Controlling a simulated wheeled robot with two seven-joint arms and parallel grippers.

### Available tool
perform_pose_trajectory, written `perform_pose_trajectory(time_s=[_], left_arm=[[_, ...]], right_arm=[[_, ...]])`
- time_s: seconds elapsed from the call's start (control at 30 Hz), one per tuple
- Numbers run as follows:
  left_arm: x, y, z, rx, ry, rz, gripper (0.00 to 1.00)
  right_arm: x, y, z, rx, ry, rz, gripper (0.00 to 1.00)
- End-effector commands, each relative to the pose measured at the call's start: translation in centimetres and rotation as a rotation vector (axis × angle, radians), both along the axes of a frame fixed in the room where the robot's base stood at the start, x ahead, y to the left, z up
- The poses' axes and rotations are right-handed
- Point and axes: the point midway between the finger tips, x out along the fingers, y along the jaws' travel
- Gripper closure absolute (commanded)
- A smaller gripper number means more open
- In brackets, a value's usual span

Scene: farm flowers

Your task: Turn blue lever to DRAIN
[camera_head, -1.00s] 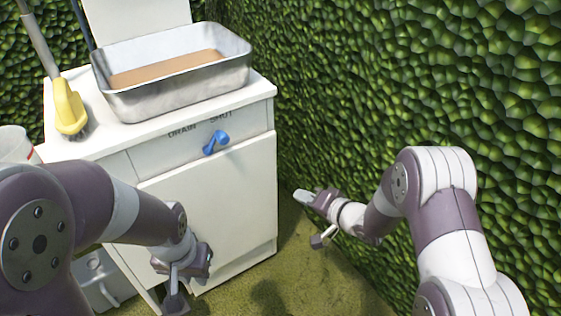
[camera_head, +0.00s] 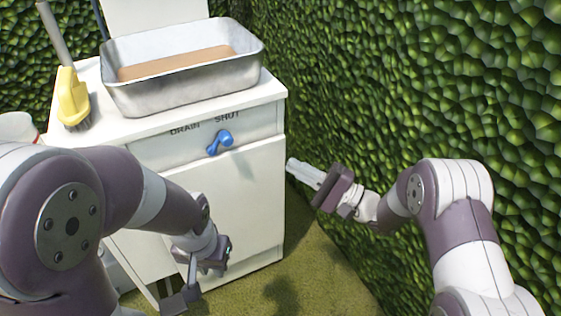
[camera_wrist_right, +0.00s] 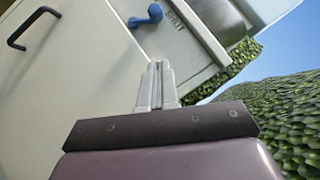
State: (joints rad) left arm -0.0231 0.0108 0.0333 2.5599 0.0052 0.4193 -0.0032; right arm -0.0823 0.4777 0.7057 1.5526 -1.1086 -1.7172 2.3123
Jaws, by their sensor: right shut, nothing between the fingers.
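The blue lever (camera_head: 220,142) is on the front of the white cabinet (camera_head: 215,190), under the printed words DRAIN and SHUT. Its handle slants down to the left from its round end. It also shows at the top of the right wrist view (camera_wrist_right: 146,16), beside the word SHUT. My right gripper (camera_head: 292,165) is shut and empty, right of the cabinet's front and below the lever, apart from it. In the right wrist view its fingers (camera_wrist_right: 155,68) point up toward the panel. My left gripper (camera_head: 178,285) hangs low before the cabinet; its opening is unclear.
A metal basin (camera_head: 185,85) with brown contents stands on the cabinet top. A yellow brush (camera_head: 72,97) stands left of it. A green hedge (camera_head: 420,80) runs close along the right. A dark handle (camera_wrist_right: 33,28) shows on the cabinet in the right wrist view.

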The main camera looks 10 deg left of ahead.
Motion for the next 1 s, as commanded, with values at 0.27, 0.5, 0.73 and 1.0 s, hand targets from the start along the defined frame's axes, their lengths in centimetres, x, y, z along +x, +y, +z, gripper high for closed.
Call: perform_pose_trajectory(time_s=[0.27,0.5,0.73,1.0], left_arm=[[0.0,0.0,-3.4,0.0,0.0,0.0,0.77],[0.0,0.0,-5.8,0.0,0.0,0.0,0.77],[0.0,0.0,-6.6,0.0,0.0,0.0,0.77],[0.0,0.0,-6.5,0.0,0.0,0.0,0.77]], right_arm=[[1.5,5.5,1.3,0.001,-0.005,0.003,1.0],[1.2,9.2,3.0,0.001,-0.003,0.003,1.0],[0.4,10.5,4.1,0.0,0.0,0.0,1.0],[0.4,10.6,4.3,0.0,0.0,-0.001,1.0]])
